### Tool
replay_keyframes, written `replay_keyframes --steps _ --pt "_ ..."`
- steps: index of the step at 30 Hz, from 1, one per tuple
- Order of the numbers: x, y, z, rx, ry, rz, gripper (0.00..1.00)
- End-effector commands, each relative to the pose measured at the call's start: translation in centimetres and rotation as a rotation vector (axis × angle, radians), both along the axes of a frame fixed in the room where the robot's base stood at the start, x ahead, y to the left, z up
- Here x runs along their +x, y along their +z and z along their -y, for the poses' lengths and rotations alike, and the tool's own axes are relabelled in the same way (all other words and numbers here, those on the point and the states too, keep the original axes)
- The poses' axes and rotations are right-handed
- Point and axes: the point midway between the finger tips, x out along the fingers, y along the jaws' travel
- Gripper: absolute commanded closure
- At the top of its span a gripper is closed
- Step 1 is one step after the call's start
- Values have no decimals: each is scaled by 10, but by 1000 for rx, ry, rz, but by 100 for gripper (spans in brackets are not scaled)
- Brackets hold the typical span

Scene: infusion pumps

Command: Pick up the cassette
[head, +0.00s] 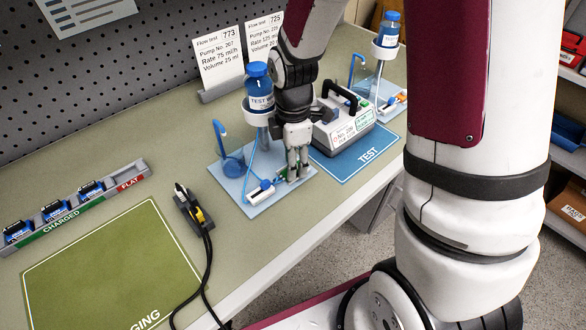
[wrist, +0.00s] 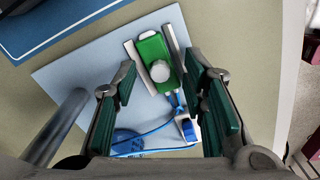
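The cassette (wrist: 149,51), a green block with a round white knob, lies on a light-blue board (wrist: 70,70) between two pale rails in the wrist view. Blue tubing runs from its lower end to a small blue-and-white clamp (wrist: 188,129). My gripper (wrist: 160,78) is open above the board, its green-padded fingers apart on either side of the cassette's lower part, with nothing held. In the head view my gripper (head: 297,172) points down over the board's right part and largely hides the cassette.
A TEST bottle (head: 259,88) on a stand rises just left of my gripper. A pump with a handle (head: 343,125) sits on the blue TEST mat to the right. A blue hook stand (head: 228,150) is left.

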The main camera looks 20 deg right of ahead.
Motion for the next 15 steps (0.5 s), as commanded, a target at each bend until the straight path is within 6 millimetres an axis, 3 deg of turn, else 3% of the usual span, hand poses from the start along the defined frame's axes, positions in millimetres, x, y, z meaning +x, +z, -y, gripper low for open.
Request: replay_keyframes --steps 2,7,8,15 --pt "0 0 0 0 0 0 61" --pt "0 1 0 0 0 0 97" --pt "0 1 0 0 0 0 100" --pt "0 1 0 0 0 0 100"
